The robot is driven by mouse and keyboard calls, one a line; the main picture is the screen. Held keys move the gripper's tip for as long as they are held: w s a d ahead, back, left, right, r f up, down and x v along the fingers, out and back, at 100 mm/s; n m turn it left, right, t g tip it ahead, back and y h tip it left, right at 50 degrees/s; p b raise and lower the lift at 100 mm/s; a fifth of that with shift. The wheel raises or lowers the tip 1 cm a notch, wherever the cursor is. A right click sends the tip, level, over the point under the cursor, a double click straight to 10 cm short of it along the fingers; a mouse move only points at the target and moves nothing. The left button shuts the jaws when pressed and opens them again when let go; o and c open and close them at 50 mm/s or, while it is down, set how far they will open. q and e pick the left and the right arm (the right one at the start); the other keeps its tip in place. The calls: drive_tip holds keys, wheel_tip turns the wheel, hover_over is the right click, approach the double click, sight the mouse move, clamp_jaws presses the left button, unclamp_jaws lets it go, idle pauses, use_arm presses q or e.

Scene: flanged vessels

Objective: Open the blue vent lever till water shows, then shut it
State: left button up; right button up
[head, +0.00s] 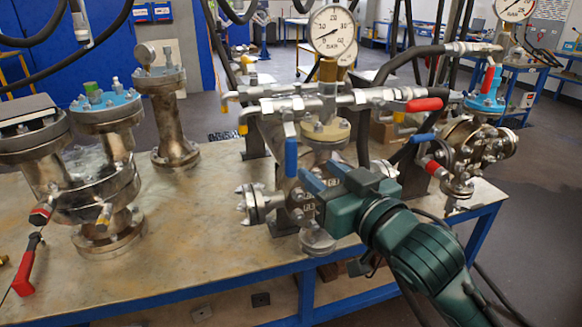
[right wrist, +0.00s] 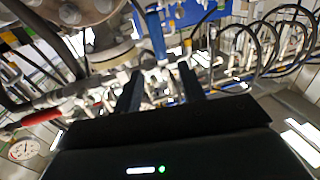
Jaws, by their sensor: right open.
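A blue lever (head: 291,157) hangs down from the hose-and-valve manifold (head: 300,104) on the middle vessel. No water shows. My left gripper is out of view.
A pressure gauge (head: 333,30) stands above the manifold. A red-handled valve (head: 424,104) is at its right end. Other flanged vessels (head: 168,110) stand on the left of the bench (head: 190,235). Black hoses hang overhead.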

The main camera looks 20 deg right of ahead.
sight(294, 150)
drive_tip(key=p+x, duration=0.2)
drive_tip(key=x, duration=0.7)
drive_tip(key=shift+w+a, duration=0.1)
drive_tip(key=shift+w, duration=0.25)
drive_tip(key=shift+w+a, duration=0.1)
drive_tip(key=shift+w, duration=0.35)
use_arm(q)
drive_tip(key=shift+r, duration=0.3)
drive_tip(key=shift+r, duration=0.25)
use_arm(e)
clamp_jaws()
